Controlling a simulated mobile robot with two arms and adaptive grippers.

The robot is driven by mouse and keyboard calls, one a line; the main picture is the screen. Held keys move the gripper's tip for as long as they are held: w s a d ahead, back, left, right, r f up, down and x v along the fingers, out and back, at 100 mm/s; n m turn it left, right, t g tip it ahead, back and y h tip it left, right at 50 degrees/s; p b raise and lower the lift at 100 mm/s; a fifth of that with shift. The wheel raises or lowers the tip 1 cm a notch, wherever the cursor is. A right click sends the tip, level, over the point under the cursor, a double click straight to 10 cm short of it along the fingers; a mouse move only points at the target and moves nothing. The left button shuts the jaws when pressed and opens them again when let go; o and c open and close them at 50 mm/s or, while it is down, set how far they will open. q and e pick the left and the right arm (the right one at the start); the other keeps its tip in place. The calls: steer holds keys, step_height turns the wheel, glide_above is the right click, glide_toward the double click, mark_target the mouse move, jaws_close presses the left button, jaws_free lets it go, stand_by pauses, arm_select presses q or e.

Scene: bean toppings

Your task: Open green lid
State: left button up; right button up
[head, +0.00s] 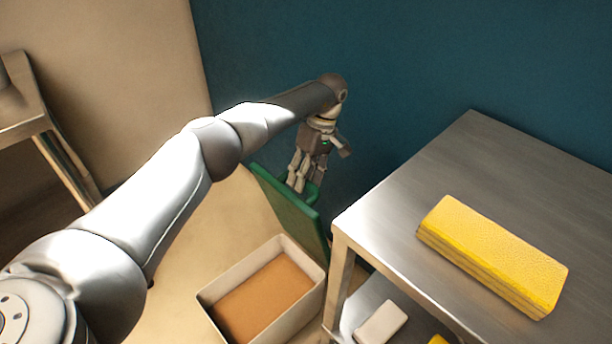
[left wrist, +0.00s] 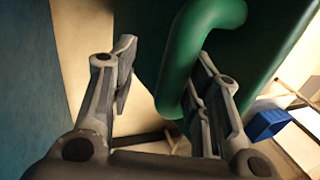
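The green lid (head: 287,208) stands steeply upright at the back edge of a pale open bin (head: 212,303) with an orange-brown inside. Its green handle (head: 312,191) faces the wall. My left gripper (head: 297,182) is behind the lid, beside the handle. In the left wrist view, the thick curved green handle (left wrist: 192,50) passes between the spread fingers of my left gripper (left wrist: 165,80), closer to the right finger. The green lid's face (left wrist: 255,50) lies behind it. The fingers look open, not closed on the handle. My right gripper is not in view.
A metal table (head: 400,205) stands right of the bin, with a yellow block (head: 492,255) on top and a pale block (head: 381,323) on its lower shelf. The blue wall (head: 400,60) is close behind the gripper. A blue box (left wrist: 268,124) shows in the left wrist view.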

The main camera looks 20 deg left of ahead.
arm_select(q)
steer(key=shift+d+r, duration=0.1)
steer(key=shift+r, duration=0.05)
steer(key=a+v, duration=0.1)
steer(key=v, duration=0.6)
steer(key=shift+d+r, duration=0.2)
steer(key=shift+d, duration=0.35)
steer(key=shift+w, duration=0.1)
